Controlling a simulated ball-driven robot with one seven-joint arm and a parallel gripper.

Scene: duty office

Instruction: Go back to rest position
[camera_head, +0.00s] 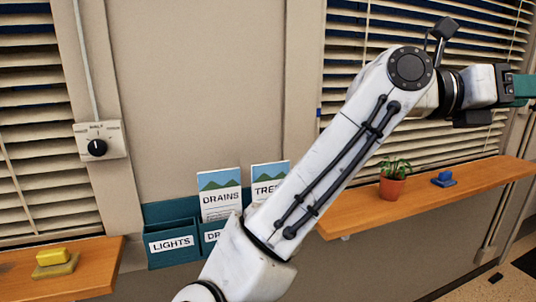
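My white arm rises from the bottom middle and reaches to the upper right, across the wall and the right window. Its end runs to the right edge of the picture, where a teal part (522,86) shows at the wrist. The fingertips are not clearly visible, so I cannot tell whether the gripper is open or shut, or whether the teal part belongs to it. The arm stands in front of the right wooden shelf and the leaflet rack, hiding part of each.
A teal wall rack (172,232) holds a DRAINS leaflet (221,196) and a TREES-like leaflet (269,180). The right shelf (420,202) bears a potted plant (392,188) and a blue object (444,180). A yellow block (52,256) lies on the left shelf (97,268). A dial box (100,140) is on the wall.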

